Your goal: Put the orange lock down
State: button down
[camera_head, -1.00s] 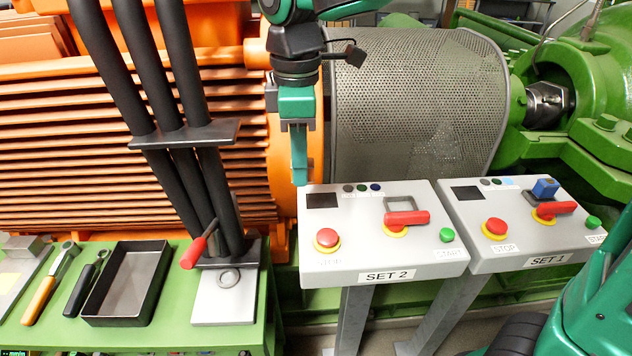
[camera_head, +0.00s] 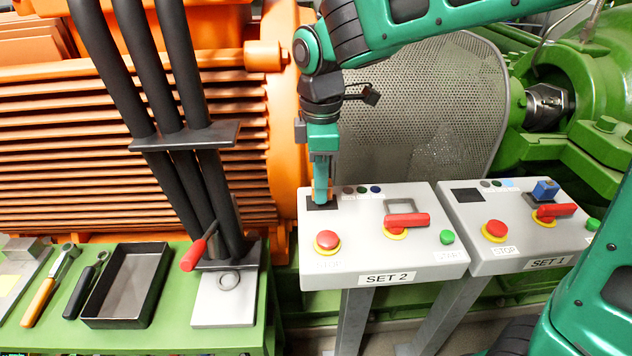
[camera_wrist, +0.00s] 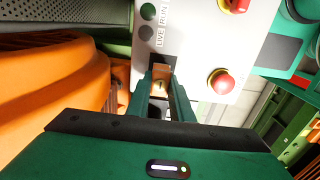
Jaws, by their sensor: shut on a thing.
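My gripper (camera_head: 322,196) points down over the black square at the back left corner of the SET 2 panel (camera_head: 350,262). In the wrist view my gripper (camera_wrist: 164,90) is shut on the orange lock (camera_wrist: 162,78), which shows as a small orange-brown piece between the two fingers. In the head view the fingers mostly hide the lock. It is at or just above the panel's black square; I cannot tell whether it touches.
The SET 2 panel has a red stop button (camera_head: 327,241), a red switch handle (camera_head: 407,220) and a green button (camera_head: 447,237). The SET 1 panel (camera_head: 520,262) carries a blue lock (camera_head: 545,189). A black tray (camera_head: 127,285) lies on the green table at left.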

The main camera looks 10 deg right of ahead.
jog(key=c, duration=1.6)
grip_release()
jog(key=shift+f, duration=0.15)
jog(key=shift+o, duration=0.2)
notch_tip(320, 180, up, 12)
